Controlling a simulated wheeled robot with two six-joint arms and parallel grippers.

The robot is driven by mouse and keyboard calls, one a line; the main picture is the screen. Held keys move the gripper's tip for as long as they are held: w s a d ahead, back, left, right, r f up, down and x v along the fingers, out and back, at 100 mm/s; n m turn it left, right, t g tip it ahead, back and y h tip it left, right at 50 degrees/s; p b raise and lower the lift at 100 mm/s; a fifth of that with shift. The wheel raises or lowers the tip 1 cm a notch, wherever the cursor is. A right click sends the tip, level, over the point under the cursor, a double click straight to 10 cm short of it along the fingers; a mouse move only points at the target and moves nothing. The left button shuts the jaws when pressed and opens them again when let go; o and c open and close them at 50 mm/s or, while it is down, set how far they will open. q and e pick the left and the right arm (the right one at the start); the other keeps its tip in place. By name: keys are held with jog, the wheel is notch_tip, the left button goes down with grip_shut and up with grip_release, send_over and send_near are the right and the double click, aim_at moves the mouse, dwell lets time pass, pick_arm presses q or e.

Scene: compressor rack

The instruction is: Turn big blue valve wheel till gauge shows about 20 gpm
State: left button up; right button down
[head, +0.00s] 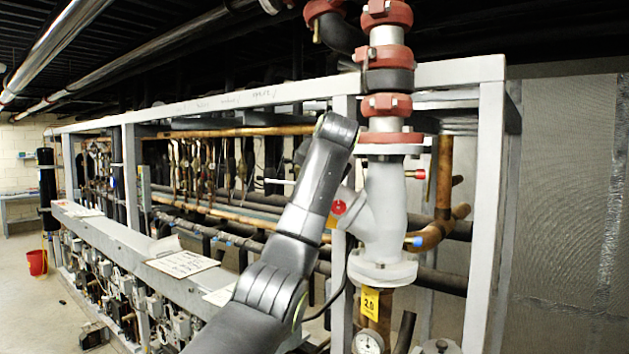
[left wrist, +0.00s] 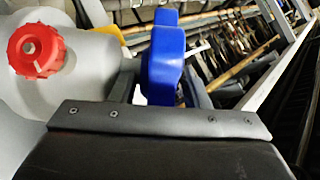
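A big blue wheel (left wrist: 163,62) shows edge-on in the left wrist view, just beyond the dark front edge of my left gripper (left wrist: 160,122). Its lower part is hidden there, so I cannot tell whether they touch. I cannot make out separate fingers. In the head view my left arm rises across the middle and hides the wheel and my gripper. The grey valve body (head: 385,215) stands right of the arm. A round white-faced gauge (head: 368,342) sits at the bottom below a yellow tag (head: 370,303); its reading is too small to tell. My right gripper is not in view.
A red knob (left wrist: 37,52) sits on grey metal left of the wheel. Grey frame posts (head: 487,200) and copper pipes (head: 432,232) surround the valve. A ledge with papers (head: 182,263) runs left. A red bucket (head: 37,262) stands on open floor.

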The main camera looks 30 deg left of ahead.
pick_arm(q)
jog(key=shift+s+d+r+b, duration=0.2)
jog(key=shift+s+d+b, duration=0.15)
jog(key=shift+b, duration=0.1)
jog(key=b+v, duration=0.6)
jog(key=v, duration=1)
jog(key=shift+d+b, duration=0.2)
jog(key=shift+b, duration=0.15)
jog(key=shift+a+r, duration=0.1)
